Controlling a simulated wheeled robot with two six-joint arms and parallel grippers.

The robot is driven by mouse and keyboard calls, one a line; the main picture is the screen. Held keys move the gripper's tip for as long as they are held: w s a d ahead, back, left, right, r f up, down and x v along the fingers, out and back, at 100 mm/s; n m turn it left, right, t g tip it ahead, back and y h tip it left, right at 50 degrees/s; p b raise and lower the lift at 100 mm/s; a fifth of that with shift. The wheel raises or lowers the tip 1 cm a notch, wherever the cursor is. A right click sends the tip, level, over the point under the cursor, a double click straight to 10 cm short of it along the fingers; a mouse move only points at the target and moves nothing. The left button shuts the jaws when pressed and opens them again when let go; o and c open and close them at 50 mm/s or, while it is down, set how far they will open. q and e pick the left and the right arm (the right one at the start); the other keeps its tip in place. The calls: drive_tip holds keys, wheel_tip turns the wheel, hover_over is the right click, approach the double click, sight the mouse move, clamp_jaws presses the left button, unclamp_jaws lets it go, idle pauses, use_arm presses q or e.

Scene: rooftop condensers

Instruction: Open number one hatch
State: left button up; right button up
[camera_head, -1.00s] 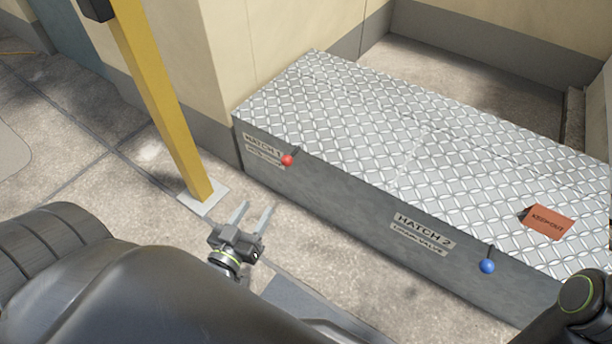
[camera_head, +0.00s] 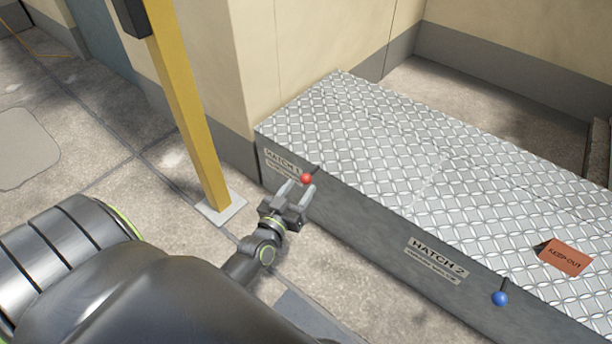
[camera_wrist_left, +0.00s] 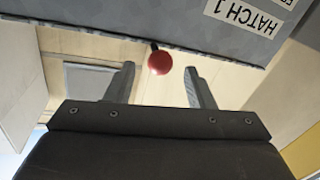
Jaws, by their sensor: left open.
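The number one hatch is part of a long grey box with a diamond-plate top (camera_head: 345,115). Its label, HATCH 1 (camera_head: 282,160), is on the front face at the left end and also shows in the left wrist view (camera_wrist_left: 247,15). A red ball knob (camera_head: 306,178) on a short dark stem sits at the top front edge beside the label. My left gripper (camera_head: 297,190) is open at the red knob. In the left wrist view the knob (camera_wrist_left: 160,62) appears between the two finger directions, near their tips. I cannot tell whether they touch. My right gripper is out of view.
HATCH 2 (camera_head: 436,252) has a blue ball knob (camera_head: 500,298) further right. An orange keep-out tag (camera_head: 565,257) lies on the plate above it. A yellow post (camera_head: 188,110) on a pale base stands left of the box. Beige walls rise behind.

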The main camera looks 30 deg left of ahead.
sight(303, 183)
use_arm(q)
drive_tip(key=shift+w+a, duration=0.15)
drive_tip(key=shift+w, duration=1)
drive_tip(key=shift+w+a, duration=0.15)
drive_tip(key=shift+w, duration=1)
clamp_jaws()
